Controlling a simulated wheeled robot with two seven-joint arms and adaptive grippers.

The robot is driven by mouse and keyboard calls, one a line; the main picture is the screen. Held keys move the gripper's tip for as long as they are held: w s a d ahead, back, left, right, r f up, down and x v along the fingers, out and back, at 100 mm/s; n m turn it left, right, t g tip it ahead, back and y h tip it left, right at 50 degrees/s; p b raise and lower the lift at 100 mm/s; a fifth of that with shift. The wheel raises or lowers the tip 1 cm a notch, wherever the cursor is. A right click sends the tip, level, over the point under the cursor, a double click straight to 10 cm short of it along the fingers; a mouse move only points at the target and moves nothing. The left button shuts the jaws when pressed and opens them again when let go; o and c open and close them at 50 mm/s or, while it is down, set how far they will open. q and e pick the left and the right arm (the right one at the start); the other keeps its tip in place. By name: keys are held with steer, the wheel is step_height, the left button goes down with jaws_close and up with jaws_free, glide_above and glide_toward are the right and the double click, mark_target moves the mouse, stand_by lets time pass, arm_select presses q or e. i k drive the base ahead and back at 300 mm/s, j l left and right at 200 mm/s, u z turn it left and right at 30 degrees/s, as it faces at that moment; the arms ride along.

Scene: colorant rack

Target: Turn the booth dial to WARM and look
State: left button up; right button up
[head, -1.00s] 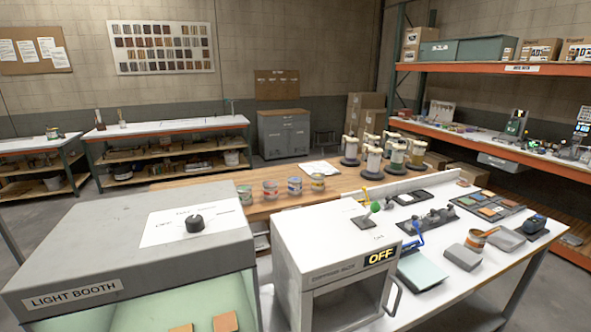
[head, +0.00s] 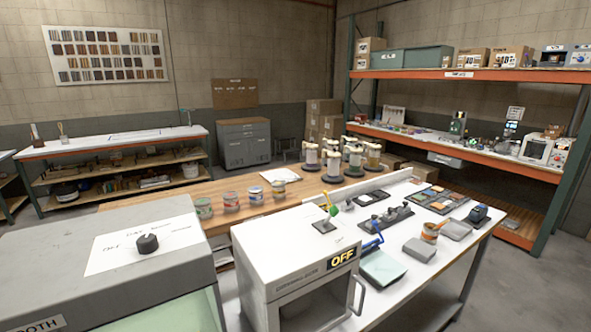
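The light booth (head: 60,268) is a grey box at the lower left, cut off by the frame edge. On its top is a white label plate with a black round dial (head: 147,243). Words are printed around the dial, too small to read, so I cannot tell its setting. Part of the booth's pale green lit inside (head: 185,316) shows at the bottom edge. Neither of my grippers is in view.
A white cabinet (head: 285,245) marked OFF, with a door handle, stands right of the booth. Several paint cans (head: 231,201) stand on a wooden counter. Orange shelving (head: 470,75) stands at right.

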mark_target(147, 244)
steer(key=u, duration=1.25)
